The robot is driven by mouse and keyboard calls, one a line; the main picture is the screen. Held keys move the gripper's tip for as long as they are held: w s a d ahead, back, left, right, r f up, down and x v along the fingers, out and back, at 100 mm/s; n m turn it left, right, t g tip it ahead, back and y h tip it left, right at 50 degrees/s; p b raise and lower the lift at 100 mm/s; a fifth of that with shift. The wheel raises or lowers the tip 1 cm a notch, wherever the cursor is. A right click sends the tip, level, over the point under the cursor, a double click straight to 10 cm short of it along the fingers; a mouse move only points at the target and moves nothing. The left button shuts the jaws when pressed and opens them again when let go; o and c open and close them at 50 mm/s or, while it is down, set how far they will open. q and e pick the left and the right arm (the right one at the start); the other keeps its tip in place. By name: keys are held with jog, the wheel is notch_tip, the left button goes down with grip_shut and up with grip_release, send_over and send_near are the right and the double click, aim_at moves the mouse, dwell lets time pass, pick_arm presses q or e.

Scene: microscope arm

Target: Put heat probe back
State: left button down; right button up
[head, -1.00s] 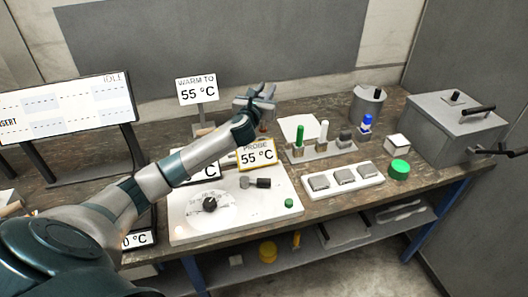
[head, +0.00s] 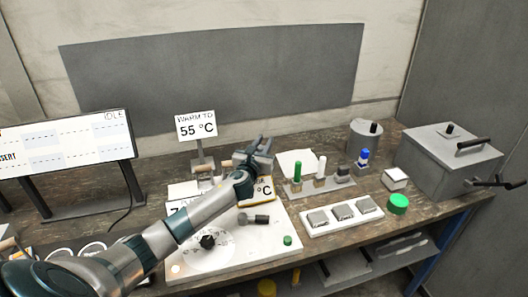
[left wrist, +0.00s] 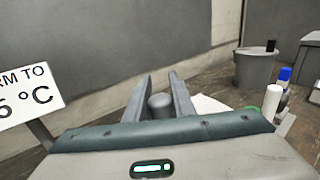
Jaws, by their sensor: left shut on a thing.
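The rest of the probe is hidden by the gripper and arm. The white hotplate unit (head: 270,236) with a black dial (head: 208,241) is in front. My right gripper is not in view.
A "WARM TO 55 °C" sign (head: 196,126) stands left of the gripper. To the right are a rack with green and white tubes (head: 309,187), a tray of grey blocks (head: 341,217), a lidded pot (head: 365,136) and a grey box (head: 447,160). A monitor (head: 66,145) stands at left.

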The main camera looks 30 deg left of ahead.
pick_arm(q)
notch_tip(320, 180, down, 4)
jog(key=shift+r, duration=0.15)
dwell(0.4)
jog(key=shift+f, duration=0.2)
jog(key=c, duration=1.5)
grip_release()
jog(key=shift+r, duration=0.2)
